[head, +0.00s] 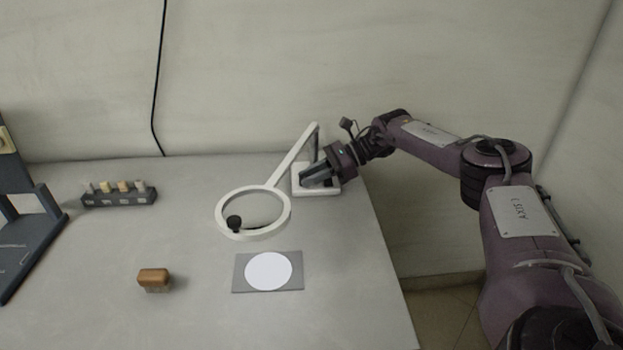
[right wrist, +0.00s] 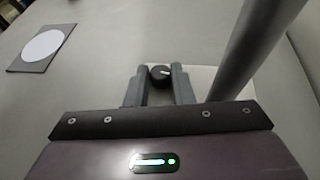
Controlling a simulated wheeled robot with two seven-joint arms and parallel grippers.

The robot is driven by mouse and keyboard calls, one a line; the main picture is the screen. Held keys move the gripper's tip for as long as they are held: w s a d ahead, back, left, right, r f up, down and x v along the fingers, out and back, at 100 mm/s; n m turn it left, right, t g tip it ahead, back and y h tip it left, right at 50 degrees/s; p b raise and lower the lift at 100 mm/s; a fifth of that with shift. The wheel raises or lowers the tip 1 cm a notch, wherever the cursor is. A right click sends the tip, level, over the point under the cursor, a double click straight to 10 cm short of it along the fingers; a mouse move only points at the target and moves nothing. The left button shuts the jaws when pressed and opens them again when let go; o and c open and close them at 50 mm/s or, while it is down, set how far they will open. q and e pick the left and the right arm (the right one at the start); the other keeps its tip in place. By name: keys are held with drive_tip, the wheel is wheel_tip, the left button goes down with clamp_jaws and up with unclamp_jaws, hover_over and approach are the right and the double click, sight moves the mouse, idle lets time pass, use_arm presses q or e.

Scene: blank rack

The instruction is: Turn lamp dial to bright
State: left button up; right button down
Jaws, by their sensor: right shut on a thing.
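A white ring lamp (head: 222,222) stands at the back right of the table on a white square base (head: 301,186). My right gripper (head: 308,178) is over this base. In the right wrist view the dial (right wrist: 160,75) is a black round knob with a white pointer mark. It sits between the two fingertips of my right gripper (right wrist: 160,80), which is shut on it. In the head view the gripper hides the dial. No brightness marks are readable. My left gripper is not in view.
A grey plate with a white disc (head: 268,271) lies in front of the lamp. A brown block (head: 154,279) and a grey rack with several pegs (head: 119,198) are to the left. A dark stand (head: 30,235) is at the far left. The lamp's arm (right wrist: 258,40) rises close beside my gripper.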

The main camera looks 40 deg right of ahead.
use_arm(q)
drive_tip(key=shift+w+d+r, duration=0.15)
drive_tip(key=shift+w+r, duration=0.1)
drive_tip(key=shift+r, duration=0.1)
use_arm(e)
drive_tip(key=shift+w+n+g+y, duration=0.15)
drive_tip(key=shift+n+g+y, duration=0.15)
drive_tip(key=shift+n+g, duration=0.3)
drive_tip(key=c, duration=1.3)
unclamp_jaws()
drive_tip(key=shift+o, duration=0.2)
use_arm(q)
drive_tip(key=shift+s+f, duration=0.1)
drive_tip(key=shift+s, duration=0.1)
use_arm(e)
drive_tip(key=shift+m+t, duration=0.3)
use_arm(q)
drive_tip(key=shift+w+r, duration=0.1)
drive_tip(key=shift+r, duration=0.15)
use_arm(e)
drive_tip(key=shift+s+m+t, duration=0.25)
drive_tip(key=shift+m+t, duration=0.35)
drive_tip(key=shift+t, duration=0.1)
use_arm(q)
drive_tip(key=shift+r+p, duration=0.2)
drive_tip(key=shift+p, duration=0.15)
use_arm(e)
drive_tip(key=shift+a+m+t+h, duration=0.1)
drive_tip(key=shift+m+t+h, duration=0.25)
drive_tip(key=shift+h, duration=0.25)
